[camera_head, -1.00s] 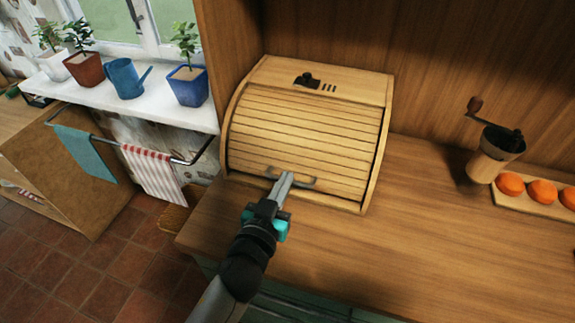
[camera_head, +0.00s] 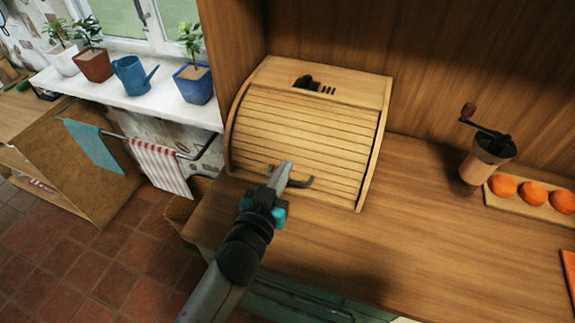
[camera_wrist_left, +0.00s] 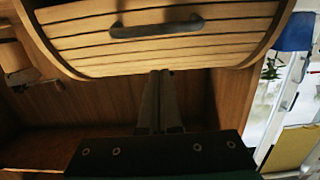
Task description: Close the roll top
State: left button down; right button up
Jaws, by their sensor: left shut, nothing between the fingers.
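The wooden bread box (camera_head: 318,75) stands on the counter against the back wall. Its slatted roll top (camera_head: 305,125) covers the front down to near the base; I cannot tell whether a thin gap is left there. The grey bar handle (camera_head: 303,183) is low on the slats. My left gripper (camera_head: 285,165) is shut and empty, in front of the handle and hiding its middle; contact cannot be told. The left wrist view, upside down, shows the handle (camera_wrist_left: 157,29), the slats (camera_wrist_left: 215,40) and the shut fingers (camera_wrist_left: 160,100). My right gripper is not in view.
A coffee grinder (camera_head: 484,160) and a board with orange fruits (camera_head: 532,194) stand on the right of the counter (camera_head: 430,220). The counter between box and grinder is clear. Potted plants and a blue watering can (camera_head: 132,75) line the windowsill at left.

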pick_arm(q)
jog(key=f+v, duration=0.1)
jog(key=v, duration=0.7)
notch_tip(320, 180, up, 9)
jog(key=g+y+p, duration=0.2)
jog(key=g+p, duration=0.5)
jog(key=p, duration=0.5)
jog(key=s+a+f+b+x, duration=0.1)
jog(key=f+b+x, duration=0.1)
jog(key=x, duration=1.1)
jog(key=shift+s+f, duration=0.15)
jog(key=shift+f, duration=0.05)
